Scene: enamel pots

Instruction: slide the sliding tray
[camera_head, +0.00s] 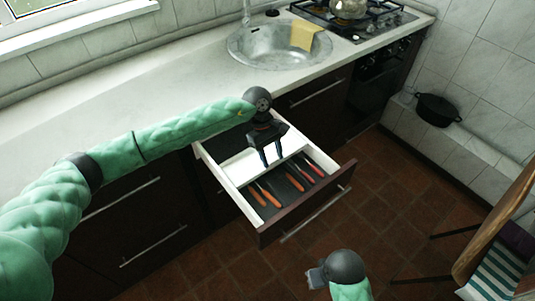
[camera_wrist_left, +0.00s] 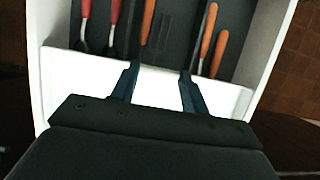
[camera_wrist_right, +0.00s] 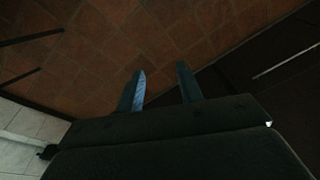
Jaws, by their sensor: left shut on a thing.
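The sliding tray (camera_head: 243,168) is a white piece lying across the open drawer, behind the cutlery. It also shows in the left wrist view as a white band (camera_wrist_left: 75,72) below the cutlery. My left gripper (camera_head: 271,158) reaches down into the drawer from above, with its fingers at the tray. It is shut on the tray; the exact contact is hard to see. My right gripper (camera_head: 315,278) is low at the bottom of the head view, away from the drawer. In the right wrist view its fingers (camera_wrist_right: 161,85) are apart and empty.
The open drawer (camera_head: 304,208) holds several orange- and red-handled utensils (camera_head: 267,195) on a dark bottom. The counter (camera_head: 135,75) with a sink (camera_head: 265,50) stands behind. A wooden chair (camera_head: 495,230) is at right. A black pot (camera_head: 437,108) sits on a ledge.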

